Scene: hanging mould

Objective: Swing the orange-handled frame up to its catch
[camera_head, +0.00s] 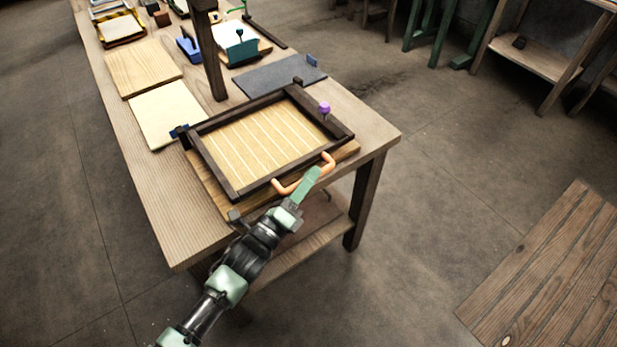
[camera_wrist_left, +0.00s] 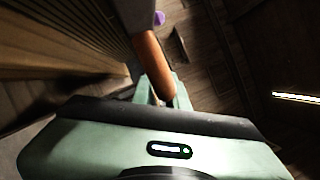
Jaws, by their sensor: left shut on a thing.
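The dark wooden frame (camera_head: 205,158) with a slatted, pale screen lies low over a wooden board (camera_head: 349,150) at the near end of the table. Its orange handle (camera_head: 327,160) sticks out from the near edge. My left gripper (camera_head: 308,182) is shut on the orange handle, which also shows in the left wrist view (camera_wrist_left: 151,62) running down between the fingers. A purple knob (camera_head: 324,108) stands on the frame's right side. A dark upright post (camera_head: 214,70) rises behind the frame. I cannot tell which part is the catch. My right gripper is not in view.
The table (camera_head: 160,215) carries pale boards (camera_head: 143,68) at left, a grey mat (camera_head: 275,77) behind the frame, and a blue-green holder (camera_head: 243,52) farther back. A slatted wooden platform (camera_head: 555,275) lies at right. The floor between is clear.

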